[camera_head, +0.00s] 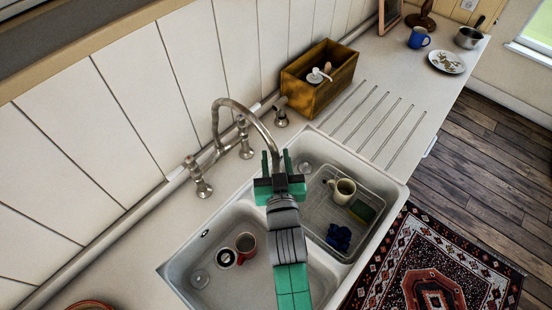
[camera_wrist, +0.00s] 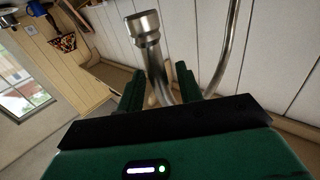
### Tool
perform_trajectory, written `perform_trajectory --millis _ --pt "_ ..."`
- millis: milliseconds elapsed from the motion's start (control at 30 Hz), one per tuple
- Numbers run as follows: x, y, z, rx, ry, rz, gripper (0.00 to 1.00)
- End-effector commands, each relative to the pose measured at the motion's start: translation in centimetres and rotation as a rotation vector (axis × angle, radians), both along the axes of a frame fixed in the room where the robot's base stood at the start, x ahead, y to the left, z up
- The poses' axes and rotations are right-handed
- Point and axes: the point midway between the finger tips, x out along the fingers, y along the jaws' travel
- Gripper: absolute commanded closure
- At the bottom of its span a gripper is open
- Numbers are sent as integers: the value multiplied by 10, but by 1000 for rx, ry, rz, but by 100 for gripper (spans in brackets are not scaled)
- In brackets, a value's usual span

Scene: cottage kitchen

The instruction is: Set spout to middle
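The metal spout (camera_head: 246,107) rises from the tap at the back of the double sink (camera_head: 397,192) and curves right and forward. In the head view its end drops behind my gripper (camera_head: 276,158), near the back of the divider between the two basins; the exact end position is hidden. In the wrist view the spout's round outlet (camera_wrist: 146,27) is close, and its pipe runs down between the two green fingers of my gripper (camera_wrist: 160,88). The fingers are apart, with the pipe between or just beyond them; contact cannot be told.
Tap handles (camera_head: 202,186) stand beside the spout base. A red mug (camera_head: 246,246) is in the left basin. A rack with a cream mug (camera_head: 343,189), sponge (camera_head: 362,211) and blue cloth (camera_head: 339,237) is in the right basin. A wooden box (camera_head: 312,95) stands behind.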

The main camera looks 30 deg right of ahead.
Motion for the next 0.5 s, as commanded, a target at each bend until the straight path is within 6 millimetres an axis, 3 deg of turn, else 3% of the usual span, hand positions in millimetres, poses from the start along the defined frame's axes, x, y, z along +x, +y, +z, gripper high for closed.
perform_trajectory --millis 133,500 --pt "-7 3 -2 -2 2 1 64" --pt "-68 25 -2 -2 1 0 64"
